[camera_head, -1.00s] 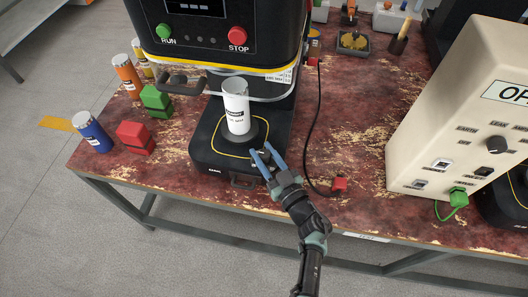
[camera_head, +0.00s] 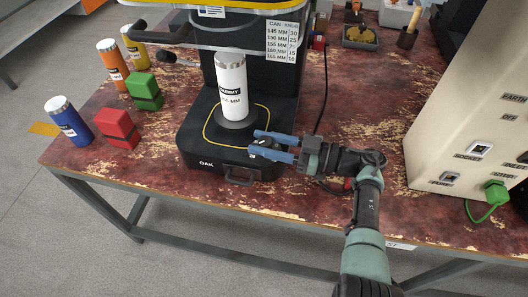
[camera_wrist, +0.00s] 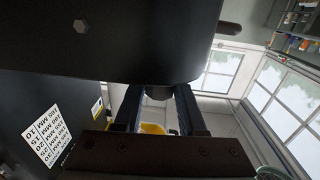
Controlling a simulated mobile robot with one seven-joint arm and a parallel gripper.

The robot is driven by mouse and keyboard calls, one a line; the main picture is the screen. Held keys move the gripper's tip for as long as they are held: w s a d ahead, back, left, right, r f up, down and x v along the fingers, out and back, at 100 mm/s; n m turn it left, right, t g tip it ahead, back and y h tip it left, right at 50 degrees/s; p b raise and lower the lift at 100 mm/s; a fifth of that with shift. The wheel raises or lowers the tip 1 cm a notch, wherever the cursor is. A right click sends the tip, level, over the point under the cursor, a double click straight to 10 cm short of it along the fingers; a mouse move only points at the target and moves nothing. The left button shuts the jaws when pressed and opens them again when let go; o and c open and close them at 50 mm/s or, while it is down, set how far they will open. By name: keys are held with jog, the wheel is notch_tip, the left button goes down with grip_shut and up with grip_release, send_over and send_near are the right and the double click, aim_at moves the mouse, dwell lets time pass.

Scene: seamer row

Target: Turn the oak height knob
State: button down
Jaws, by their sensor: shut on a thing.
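The seamer base marked OAK (camera_head: 207,163) stands at the front of the red worn table. Its small dark knob (camera_head: 266,144) is on the base's front right, partly hidden by my fingers; a dark round part, likely this knob, shows between the fingers in the wrist view (camera_wrist: 158,92). My gripper (camera_head: 256,142) reaches in from the right, its two blue fingers on either side of the knob and shut on it. Any pointer or scale on the knob is too small to read.
A can-and-knob number chart (camera_head: 282,41) is on the machine's column. Blue (camera_head: 67,122), orange (camera_head: 113,65) and yellow (camera_head: 133,45) cans and red (camera_head: 116,128) and green (camera_head: 145,92) blocks stand left. A beige cabinet (camera_head: 450,120) stands right.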

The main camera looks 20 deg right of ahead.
aim_at(266, 141)
jog(key=shift+s+d+f+n+g+y+b, duration=0.1)
jog(key=shift+d+n+g+y+b, duration=0.1)
jog(key=shift+n+g+y+b, duration=0.4)
jog(key=shift+c, duration=2.4)
grip_release()
notch_tip(266, 141, up, 10)
jog(key=p, duration=0.4)
